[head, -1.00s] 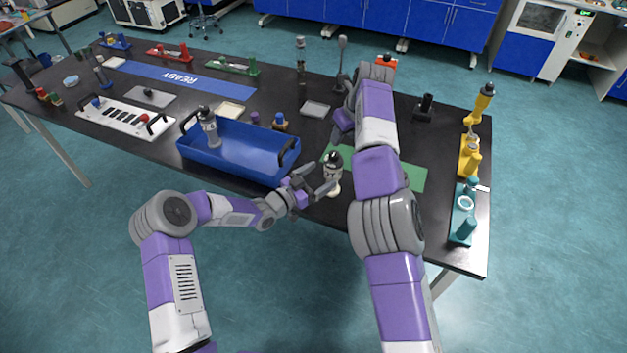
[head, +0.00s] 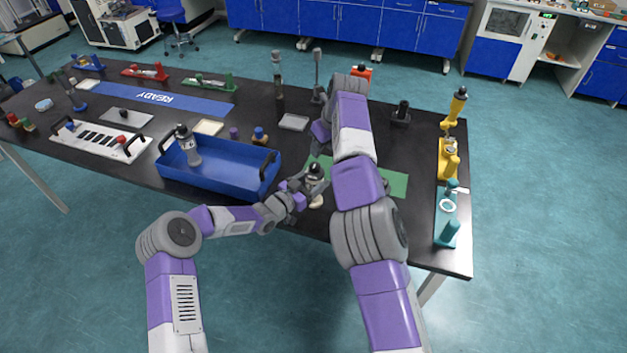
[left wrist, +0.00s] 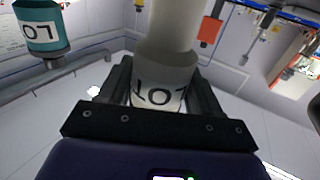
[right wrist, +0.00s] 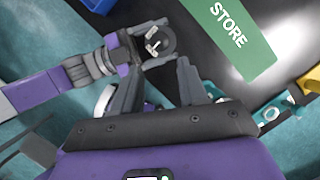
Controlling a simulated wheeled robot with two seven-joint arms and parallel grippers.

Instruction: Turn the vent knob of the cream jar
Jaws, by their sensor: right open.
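The cream jar (head: 315,187) stands upright near the table's front edge, with a dark top. My left gripper (head: 308,184) has a finger on each side of its body and looks shut on it. The left wrist view shows the jar's pale body (left wrist: 162,75) with dark lettering between the fingers. In the right wrist view the jar's round dark top (right wrist: 160,46) carries a small pale knob (right wrist: 153,43). My right gripper (right wrist: 158,62) is open and empty, with its fingertips to either side of the jar's top in that view. In the head view my right forearm partly hides it.
A blue tray (head: 218,183) holding a grey bottle (head: 187,146) stands left of the jar. A green mat (head: 392,184) marked STORE lies to the right, partly under my right arm. Yellow (head: 449,160) and teal (head: 447,230) stands line the right edge.

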